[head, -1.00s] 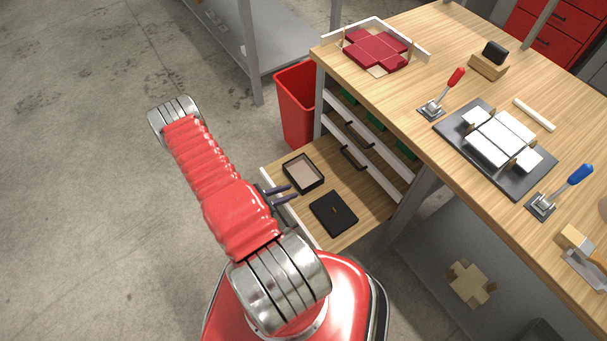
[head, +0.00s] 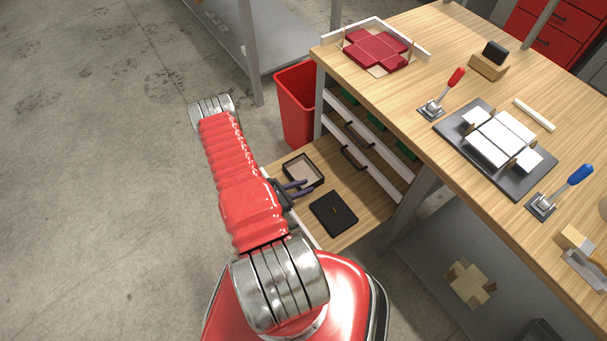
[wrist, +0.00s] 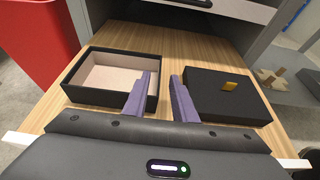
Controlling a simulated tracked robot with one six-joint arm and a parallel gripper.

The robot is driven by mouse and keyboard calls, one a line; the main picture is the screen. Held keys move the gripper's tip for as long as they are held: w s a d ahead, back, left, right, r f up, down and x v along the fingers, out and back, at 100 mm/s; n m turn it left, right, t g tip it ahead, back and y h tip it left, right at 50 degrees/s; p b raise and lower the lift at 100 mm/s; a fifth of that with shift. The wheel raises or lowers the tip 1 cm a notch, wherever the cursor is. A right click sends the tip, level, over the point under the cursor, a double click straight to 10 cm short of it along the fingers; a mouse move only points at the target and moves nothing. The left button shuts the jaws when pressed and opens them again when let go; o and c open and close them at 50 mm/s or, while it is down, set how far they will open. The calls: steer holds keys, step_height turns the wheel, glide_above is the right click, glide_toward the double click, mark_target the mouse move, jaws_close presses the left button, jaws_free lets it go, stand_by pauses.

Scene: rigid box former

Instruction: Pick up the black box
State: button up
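An open black box (head: 290,176) with a beige inside sits in the pulled-out drawer; it also shows in the wrist view (wrist: 105,98) on the left. A flat black lid (head: 333,215) with a small gold tab lies in front of it, and in the wrist view the lid (wrist: 222,105) is on the right. My gripper (head: 305,188) is open and empty. In the wrist view its fingers (wrist: 161,83) point toward the gap between box and lid, and the left finger overlaps the box's near right corner. I cannot tell whether it touches.
The wooden drawer (head: 358,210) has a white front edge. Shut drawers (head: 366,155) and the workbench top (head: 400,95) rise beside it. A red bin (head: 296,108) stands behind. A grey lower shelf (head: 440,265) lies to the right. The floor at left is clear.

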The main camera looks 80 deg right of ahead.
mark_target(314, 184)
steer(key=shift+x, duration=2.6)
steer(key=shift+r, duration=0.1)
steer(key=shift+c, duration=0.6)
jaws_close()
